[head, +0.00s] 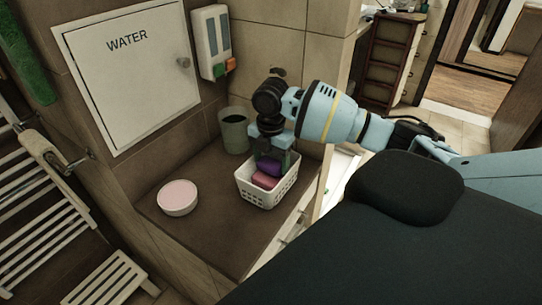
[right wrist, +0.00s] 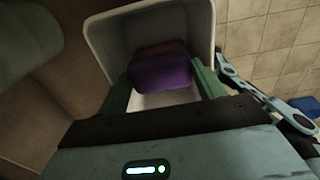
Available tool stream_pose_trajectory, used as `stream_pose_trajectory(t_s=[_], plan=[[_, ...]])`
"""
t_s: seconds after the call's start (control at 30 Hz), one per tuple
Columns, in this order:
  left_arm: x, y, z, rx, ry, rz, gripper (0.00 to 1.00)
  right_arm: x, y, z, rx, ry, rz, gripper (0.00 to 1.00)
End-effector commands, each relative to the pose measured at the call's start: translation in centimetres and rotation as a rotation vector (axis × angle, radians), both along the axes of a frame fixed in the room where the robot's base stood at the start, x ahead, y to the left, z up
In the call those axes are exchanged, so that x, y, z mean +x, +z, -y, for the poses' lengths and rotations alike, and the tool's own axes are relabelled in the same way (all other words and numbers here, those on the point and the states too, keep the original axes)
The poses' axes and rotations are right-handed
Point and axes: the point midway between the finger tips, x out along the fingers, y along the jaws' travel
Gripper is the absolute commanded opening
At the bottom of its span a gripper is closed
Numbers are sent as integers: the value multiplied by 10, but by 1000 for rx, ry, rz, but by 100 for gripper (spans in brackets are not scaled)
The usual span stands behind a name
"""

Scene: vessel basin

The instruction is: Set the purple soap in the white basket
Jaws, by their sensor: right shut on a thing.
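The white basket (head: 265,193) stands on the brown counter, and its rim shows in the right wrist view (right wrist: 100,40). The purple soap (head: 269,167) is inside the basket's opening, between the green fingers of my right gripper (head: 272,158). In the right wrist view the purple soap (right wrist: 160,74) sits between the fingertips (right wrist: 163,85). A pink-red soap (head: 264,181) lies in the basket beside it; in the wrist view a reddish block shows behind the purple one. My right gripper is shut on the purple soap. My left gripper is not in view.
A pink-topped white bowl (head: 178,197) stands to the left on the counter (head: 215,225). A grey-green cup (head: 233,130) stands behind the basket near the wall. A dispenser (head: 212,42) and a WATER panel (head: 128,75) are on the wall. The counter's front is clear.

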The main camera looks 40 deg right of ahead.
Motion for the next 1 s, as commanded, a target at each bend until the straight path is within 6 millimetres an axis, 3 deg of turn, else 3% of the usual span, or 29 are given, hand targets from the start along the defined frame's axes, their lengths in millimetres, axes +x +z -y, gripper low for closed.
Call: stream_pose_trajectory(t_s=[0.33,0.37,0.43,0.77,1.0], plan=[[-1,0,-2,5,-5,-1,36,0,-7,0,0,1,0,44],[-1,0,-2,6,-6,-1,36,0,-7,0,0,1,0,70],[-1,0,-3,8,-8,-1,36,0,-7,0,0,1,0,77],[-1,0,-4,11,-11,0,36,0,-3,0,0,0,1,77],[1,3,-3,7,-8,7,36,1,32,0,0,0,5,77]])
